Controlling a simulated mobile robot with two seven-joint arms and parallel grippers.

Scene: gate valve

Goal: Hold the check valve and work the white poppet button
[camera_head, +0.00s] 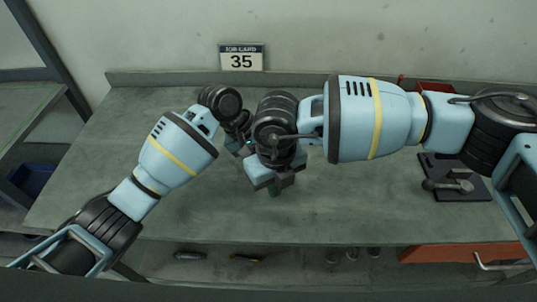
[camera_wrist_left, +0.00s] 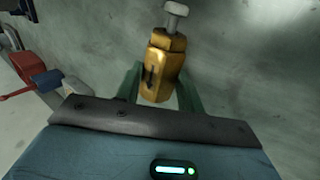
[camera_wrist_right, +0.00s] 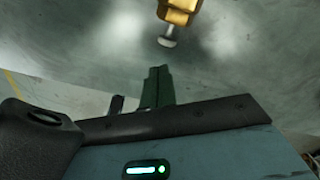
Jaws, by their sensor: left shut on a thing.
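The brass check valve (camera_wrist_left: 163,65) is between the green fingers of my left gripper (camera_wrist_left: 160,88), which is shut on its body. Its white poppet button (camera_wrist_left: 176,8) points away from the palm. In the right wrist view the valve (camera_wrist_right: 180,8) shows at the top edge, with the button (camera_wrist_right: 167,42) pointing down toward my right gripper (camera_wrist_right: 158,72). The right fingers are together, empty, and apart from the button. In the head view my right gripper (camera_head: 274,190) points down over the bench; the valve and left fingers are hidden behind my arms.
The grey-green bench (camera_head: 120,180) is mostly clear at left and front. A dark plate with a grey lever (camera_head: 455,185) lies at right. A red object (camera_head: 430,86) is at the back right. A card reading 35 (camera_head: 242,58) stands at the back. Small items lie on a lower shelf.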

